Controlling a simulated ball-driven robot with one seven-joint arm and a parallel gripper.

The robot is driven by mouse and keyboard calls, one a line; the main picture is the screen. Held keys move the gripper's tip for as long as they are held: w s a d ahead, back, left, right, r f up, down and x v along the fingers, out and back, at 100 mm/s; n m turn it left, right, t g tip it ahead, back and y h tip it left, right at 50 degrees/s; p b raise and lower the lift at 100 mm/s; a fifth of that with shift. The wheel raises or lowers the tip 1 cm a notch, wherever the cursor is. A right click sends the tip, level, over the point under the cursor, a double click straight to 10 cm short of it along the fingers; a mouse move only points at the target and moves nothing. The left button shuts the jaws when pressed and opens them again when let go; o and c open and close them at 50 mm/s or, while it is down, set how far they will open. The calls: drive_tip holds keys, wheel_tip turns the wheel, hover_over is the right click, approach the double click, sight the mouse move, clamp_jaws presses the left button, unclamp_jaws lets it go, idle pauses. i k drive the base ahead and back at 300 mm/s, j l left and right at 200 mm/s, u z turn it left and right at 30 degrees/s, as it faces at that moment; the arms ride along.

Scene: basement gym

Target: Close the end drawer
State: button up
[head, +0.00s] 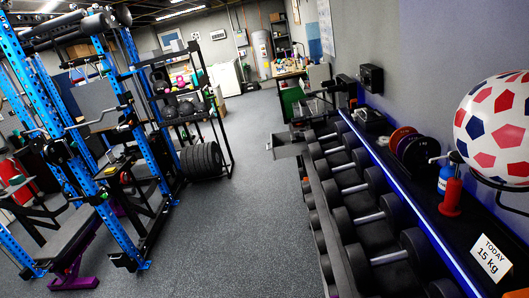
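A grey drawer (287,147) sticks out to the left at the far end of the dumbbell rack (330,232). It stands open, its front facing the open floor on the left. It looks small and some way off from the camera. I cannot see what is inside it. My gripper does not show in the head view, so its place relative to the drawer cannot be told.
Rubber floor (235,225) is clear between the rack and the blue power rack (130,150). Weight plates (201,160) stand at the left of the aisle.

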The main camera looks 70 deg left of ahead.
sight(282, 147)
drive_tip(key=k+u, duration=0.1)
drive_tip(key=u, duration=0.4)
drive_tip(key=j+u, duration=0.1)
drive_tip(key=u, duration=0.4)
drive_tip(key=k+j+u, duration=0.1)
drive_tip(key=u, duration=0.4)
drive_tip(key=i+j+u, duration=0.1)
drive_tip(key=i+j, duration=0.7)
drive_tip(key=i, duration=0.25)
drive_tip(key=i+j+u, duration=0.15)
drive_tip(key=i+j, duration=0.2)
drive_tip(key=i, duration=0.2)
drive_tip(key=i+j, duration=0.3)
drive_tip(key=i, duration=0.15)
drive_tip(key=i+j, duration=0.25)
drive_tip(key=i, duration=0.55)
